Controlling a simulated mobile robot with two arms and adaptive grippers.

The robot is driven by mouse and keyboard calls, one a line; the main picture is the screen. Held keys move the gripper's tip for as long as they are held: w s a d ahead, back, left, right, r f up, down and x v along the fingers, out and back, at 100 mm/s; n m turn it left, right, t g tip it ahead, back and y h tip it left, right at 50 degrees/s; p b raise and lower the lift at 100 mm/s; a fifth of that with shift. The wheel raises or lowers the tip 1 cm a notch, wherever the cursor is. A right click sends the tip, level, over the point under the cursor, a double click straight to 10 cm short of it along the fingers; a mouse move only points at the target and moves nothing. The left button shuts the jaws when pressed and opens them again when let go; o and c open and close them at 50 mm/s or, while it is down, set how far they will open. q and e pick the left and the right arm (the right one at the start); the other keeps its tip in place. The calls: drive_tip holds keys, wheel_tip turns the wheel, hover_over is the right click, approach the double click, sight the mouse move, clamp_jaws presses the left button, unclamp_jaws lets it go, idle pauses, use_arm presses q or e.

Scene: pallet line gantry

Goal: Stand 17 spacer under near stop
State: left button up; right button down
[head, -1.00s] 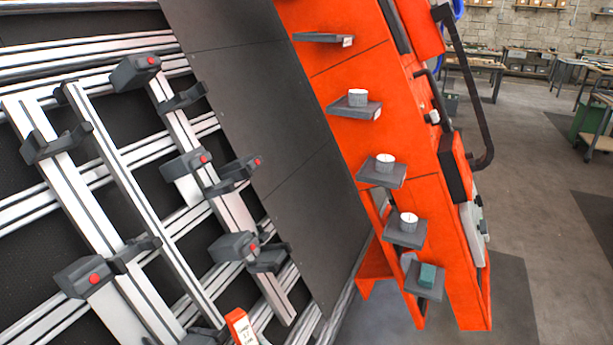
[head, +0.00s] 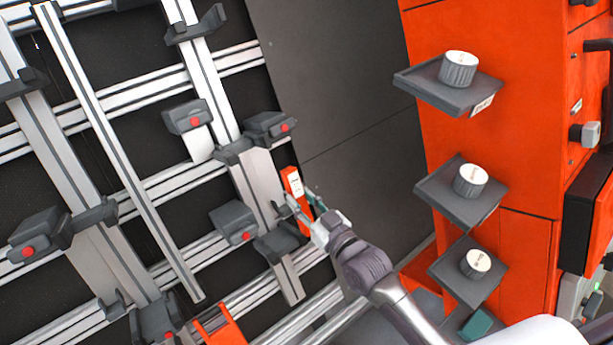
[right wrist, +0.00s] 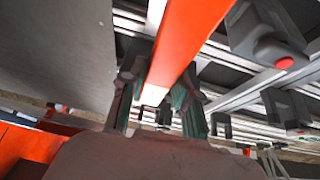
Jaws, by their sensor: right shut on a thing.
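My right gripper (head: 304,208) is shut on an orange-red spacer (head: 293,184) with a white label. It holds the spacer beside the right end of the rail frame, close to a dark stop with a red button (head: 270,126). Another such stop (head: 234,222) is to the lower left of it. I cannot tell which stop is the near one or read the label. In the right wrist view the orange bar (right wrist: 190,40) runs up between the two fingers (right wrist: 160,110). Whether the spacer touches the frame is not clear. My left gripper is not in view.
Aluminium rails (head: 110,150) with several dark clamps fill the left. Another orange piece (head: 222,327) lies low on the frame. A dark panel (head: 330,90) stands behind my gripper. At right, an orange cabinet (head: 530,120) carries protruding grey shelves (head: 440,90) with round white-topped items.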

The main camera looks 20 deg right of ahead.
use_arm(q)
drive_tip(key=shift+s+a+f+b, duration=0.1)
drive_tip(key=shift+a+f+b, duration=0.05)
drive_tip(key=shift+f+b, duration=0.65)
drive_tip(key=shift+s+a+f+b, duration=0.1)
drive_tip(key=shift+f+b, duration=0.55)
drive_tip(key=shift+b, duration=0.15)
use_arm(e)
drive_tip(key=w+f, duration=0.1)
drive_tip(key=w, duration=0.5)
drive_tip(key=shift+w+a+f, duration=0.15)
drive_tip(key=shift+w+a, duration=0.05)
drive_tip(key=shift+w, duration=0.15)
